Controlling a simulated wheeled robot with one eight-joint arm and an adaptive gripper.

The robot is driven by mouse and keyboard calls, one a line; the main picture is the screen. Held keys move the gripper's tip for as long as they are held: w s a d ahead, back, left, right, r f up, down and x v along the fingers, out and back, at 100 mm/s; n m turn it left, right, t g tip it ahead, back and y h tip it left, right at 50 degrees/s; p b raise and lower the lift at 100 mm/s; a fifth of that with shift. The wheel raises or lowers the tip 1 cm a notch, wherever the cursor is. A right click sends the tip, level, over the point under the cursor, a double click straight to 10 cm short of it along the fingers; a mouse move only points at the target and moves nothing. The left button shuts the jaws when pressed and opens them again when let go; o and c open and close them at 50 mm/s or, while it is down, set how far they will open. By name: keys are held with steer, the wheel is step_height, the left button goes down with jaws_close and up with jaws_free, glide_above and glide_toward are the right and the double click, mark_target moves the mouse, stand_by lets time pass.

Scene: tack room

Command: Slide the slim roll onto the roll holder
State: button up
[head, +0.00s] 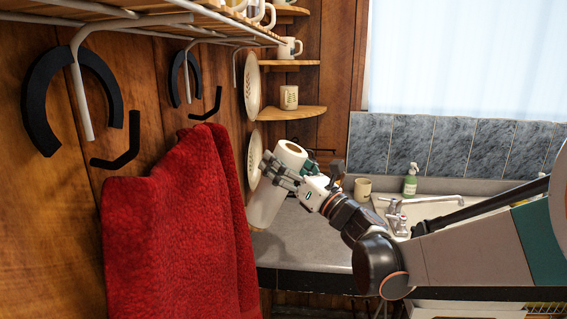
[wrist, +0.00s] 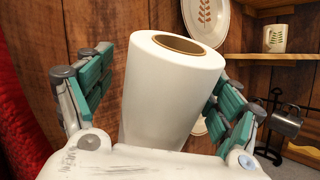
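The slim roll (head: 265,203) is a white cylinder with a brown core, tilted with its top to the right, at the left end of the counter. In the wrist view the roll (wrist: 165,95) stands between my gripper's green-padded fingers (wrist: 162,90). A dark stand with a post and a hanging metal mug (wrist: 287,122) is right of the roll. I cannot tell for sure which thing is the roll holder.
A red towel (head: 175,220) hangs close on the left. Corner shelves (head: 292,113) hold mugs. The counter (head: 305,245) is bare in front; a mug (head: 362,188), green bottle (head: 410,182) and sink stand right.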

steer(key=v, duration=1.2)
stand_by(0.5)
steer(key=s+d+f+n+g+h+b, duration=0.1)
steer(key=s+f+n+g+h, duration=0.55)
steer(key=s+f+n, duration=0.7)
steer(key=s+d+f+n+h, duration=0.2)
steer(key=s+d+n+h, duration=0.3)
steer(key=d+n, duration=0.3)
steer(key=s+d+f+n+h, duration=0.2)
steer(key=s+d+n+h, duration=0.3)
steer(key=d+n, duration=0.2)
steer(key=shift+d+n+g+b, duration=0.35)
steer(key=shift+d+g+b, duration=0.1)
steer(key=shift+d, duration=0.3)
